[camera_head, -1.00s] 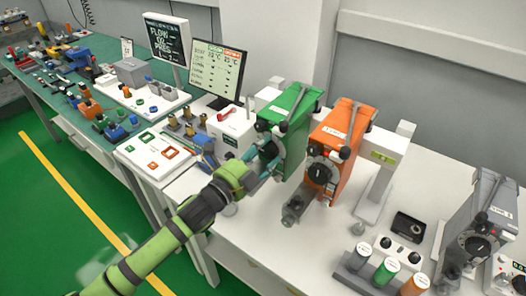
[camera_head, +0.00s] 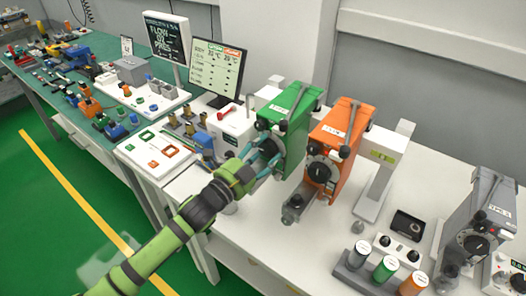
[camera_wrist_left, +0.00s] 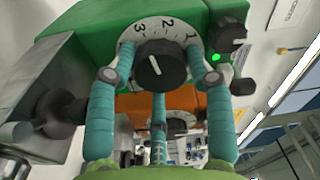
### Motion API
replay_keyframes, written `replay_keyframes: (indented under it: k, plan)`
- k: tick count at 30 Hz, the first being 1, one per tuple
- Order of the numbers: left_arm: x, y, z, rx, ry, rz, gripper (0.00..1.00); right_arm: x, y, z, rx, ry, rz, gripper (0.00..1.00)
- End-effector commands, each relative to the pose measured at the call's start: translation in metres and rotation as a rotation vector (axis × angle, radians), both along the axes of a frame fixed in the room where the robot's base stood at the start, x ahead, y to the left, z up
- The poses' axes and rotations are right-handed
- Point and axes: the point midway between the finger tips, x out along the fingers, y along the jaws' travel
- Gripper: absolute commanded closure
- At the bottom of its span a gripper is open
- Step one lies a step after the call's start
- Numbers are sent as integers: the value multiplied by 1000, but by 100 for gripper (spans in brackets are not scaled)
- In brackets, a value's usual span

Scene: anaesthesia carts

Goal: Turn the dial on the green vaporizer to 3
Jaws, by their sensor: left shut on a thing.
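The green vaporizer (camera_head: 294,128) stands on the white bench, left of the orange vaporizer (camera_head: 338,142). My left gripper (camera_head: 264,152) is at its front and hides its dial in the head view. In the left wrist view, the black dial (camera_wrist_left: 160,65) sits on a white scale (camera_wrist_left: 183,30) with 1, 2 and 3 readable. The teal fingers of my left gripper (camera_wrist_left: 160,80) are closed around the dial, with a third finger below. A short white line on the dial is tilted slightly left of upright in that picture. My right gripper is not in view.
A green light (camera_wrist_left: 216,57) shows beside the dial. A monitor (camera_head: 217,70) and a white box with a red handle (camera_head: 228,122) stand left of the vaporizers. A grey vaporizer (camera_head: 482,222) and coloured canisters (camera_head: 385,268) are at the right.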

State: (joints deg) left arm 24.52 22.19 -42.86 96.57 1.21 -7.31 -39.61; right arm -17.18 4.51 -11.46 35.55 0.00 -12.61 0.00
Motion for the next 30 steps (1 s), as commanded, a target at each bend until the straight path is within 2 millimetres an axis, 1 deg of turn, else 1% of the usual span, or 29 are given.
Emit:
replay_keyframes:
  k: [2, 3, 4, 5, 19, 22, 26, 30]
  plan:
    - [-1, -2, 0, -1, -1, -4, 80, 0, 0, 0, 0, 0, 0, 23]
    - [-1, -2, 0, -1, -1, -4, 40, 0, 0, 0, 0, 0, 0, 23]
    - [-1, -2, 0, -1, -1, -4, 28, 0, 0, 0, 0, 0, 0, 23]
    - [-1, -2, 0, -1, -1, -4, 24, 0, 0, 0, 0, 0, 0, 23]
    - [0, 0, -2, 5, 2, 1, 24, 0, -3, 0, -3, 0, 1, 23]
    - [0, 1, -2, 34, -19, 3, 24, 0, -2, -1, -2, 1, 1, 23]
    - [0, 0, -2, 142, -101, 7, 24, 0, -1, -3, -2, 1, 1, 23]
    - [0, 1, -2, 332, -240, 16, 24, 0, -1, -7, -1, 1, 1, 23]
